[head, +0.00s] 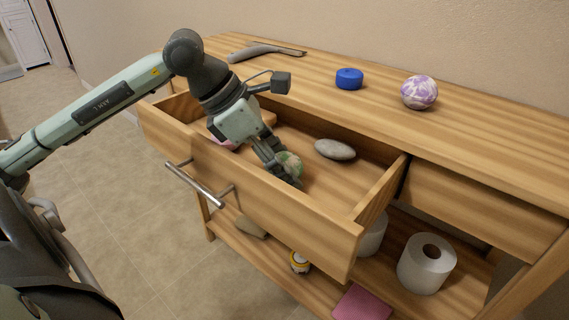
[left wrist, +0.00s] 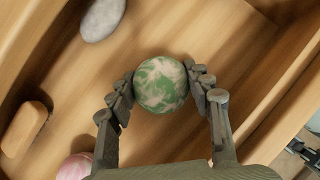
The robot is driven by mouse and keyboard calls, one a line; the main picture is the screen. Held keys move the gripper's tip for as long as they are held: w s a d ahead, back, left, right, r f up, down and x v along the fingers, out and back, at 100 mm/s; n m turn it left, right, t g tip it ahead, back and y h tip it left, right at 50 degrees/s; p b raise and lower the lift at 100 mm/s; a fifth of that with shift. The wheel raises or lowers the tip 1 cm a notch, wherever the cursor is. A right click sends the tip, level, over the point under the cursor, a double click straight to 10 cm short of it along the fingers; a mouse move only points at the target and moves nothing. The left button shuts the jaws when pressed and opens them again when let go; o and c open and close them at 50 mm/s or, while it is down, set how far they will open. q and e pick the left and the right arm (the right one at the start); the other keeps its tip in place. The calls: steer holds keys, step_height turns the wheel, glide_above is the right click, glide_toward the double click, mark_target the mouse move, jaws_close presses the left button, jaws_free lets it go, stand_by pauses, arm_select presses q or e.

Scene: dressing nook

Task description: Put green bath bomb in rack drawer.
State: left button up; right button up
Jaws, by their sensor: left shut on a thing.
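The green bath bomb (head: 290,163) is a round green and cream marbled ball. My left gripper (head: 281,168) is shut on it, inside the open rack drawer (head: 265,207). In the left wrist view the bath bomb (left wrist: 161,85) sits between the two fingers of my left gripper (left wrist: 160,88), above the wooden drawer floor (left wrist: 150,139). I cannot tell whether the ball touches the floor. The drawer is pulled out from the wooden rack, with a metal bar handle (head: 194,184) on its front. My right gripper is not in view.
A grey stone (head: 334,149) lies in the drawer; a wooden block (left wrist: 23,129) and a pink ball (left wrist: 75,167) lie there too. On the rack top are a blue puck (head: 349,78), a purple-white ball (head: 419,92) and a grey curved tool (head: 265,51). Paper rolls (head: 426,263) stand below.

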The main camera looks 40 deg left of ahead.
arm_select(q)
steer(key=o, duration=1.2)
steer(key=shift+f, duration=0.1)
steer(key=shift+o, duration=0.2)
steer(key=shift+r, duration=0.25)
steer(key=v, duration=1.1)
steer(key=shift+s+r, duration=0.2)
steer(key=shift+r, duration=0.15)
steer(key=shift+a, duration=0.1)
